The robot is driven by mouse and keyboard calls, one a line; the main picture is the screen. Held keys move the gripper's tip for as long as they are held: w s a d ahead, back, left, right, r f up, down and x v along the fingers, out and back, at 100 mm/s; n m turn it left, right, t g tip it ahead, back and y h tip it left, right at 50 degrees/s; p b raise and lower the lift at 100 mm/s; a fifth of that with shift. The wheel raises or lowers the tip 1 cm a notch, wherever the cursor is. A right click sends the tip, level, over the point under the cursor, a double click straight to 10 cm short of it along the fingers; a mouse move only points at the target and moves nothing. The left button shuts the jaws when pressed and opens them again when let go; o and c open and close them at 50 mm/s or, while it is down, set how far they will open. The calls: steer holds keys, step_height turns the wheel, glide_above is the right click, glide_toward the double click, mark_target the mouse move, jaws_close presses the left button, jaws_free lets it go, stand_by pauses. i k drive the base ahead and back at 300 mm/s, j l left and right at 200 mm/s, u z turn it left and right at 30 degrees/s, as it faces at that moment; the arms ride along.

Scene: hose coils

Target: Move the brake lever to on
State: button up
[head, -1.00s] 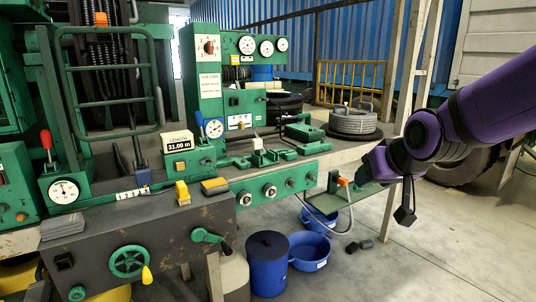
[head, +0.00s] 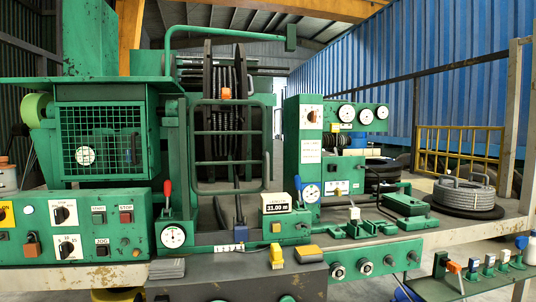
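No label reading brake or on can be made out in the head view, so I cannot tell for certain which lever is the brake lever. A red-handled lever (head: 167,190) stands roughly upright on a green box with a round white gauge (head: 173,237). A thin dark lever (head: 239,208) rises behind a small numbered plate (head: 230,248). A small blue-knobbed lever (head: 298,183) stands beside another gauge (head: 311,193). My gripper is not in view.
A control panel (head: 75,228) with knobs and start and stop buttons is at left. A length display (head: 277,208) sits at centre. A grey hose coil (head: 464,193) lies on the bench at right. A green guard frame (head: 230,163) stands behind the levers.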

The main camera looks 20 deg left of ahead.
mark_target(168, 183)
steer(key=i+j+u, duration=0.1)
steer(key=j+u, duration=0.25)
steer(key=i+j+u, duration=0.1)
steer(key=j+u, duration=0.2)
steer(key=i+j+u, duration=0.15)
steer(key=j+u, duration=0.2)
